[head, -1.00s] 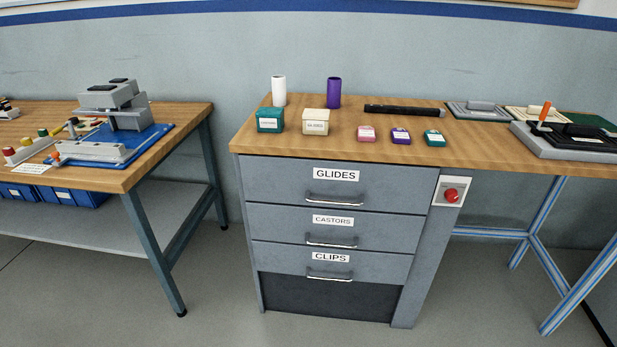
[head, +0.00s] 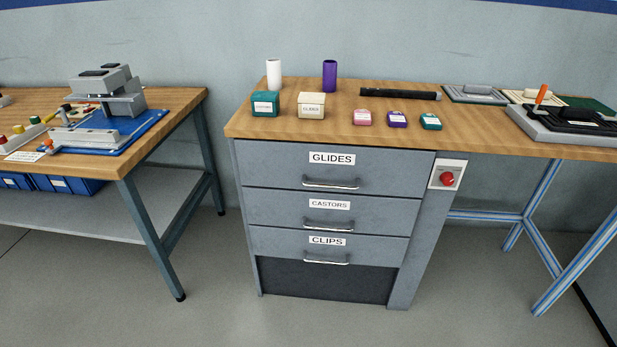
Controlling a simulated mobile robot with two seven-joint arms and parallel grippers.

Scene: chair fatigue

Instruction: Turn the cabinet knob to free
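The cabinet (head: 248,222) is grey and stands under the wooden bench top. It has three shut drawers labelled GLIDES (head: 390,165), CASTORS (head: 390,211) and CLIPS (head: 385,248), each with a bar handle. The red round knob (head: 447,179) sits on a white plate (head: 459,166) on the cabinet's right post, just below the bench edge. Its turn position is too small to tell. Neither of my grippers is in the head view.
On the bench top (head: 290,135) stand a white cylinder (head: 274,74), a purple cylinder (head: 330,76), small boxes and a black bar (head: 400,94). A left table (head: 190,105) holds a grey press (head: 105,90). Floor in front is clear.

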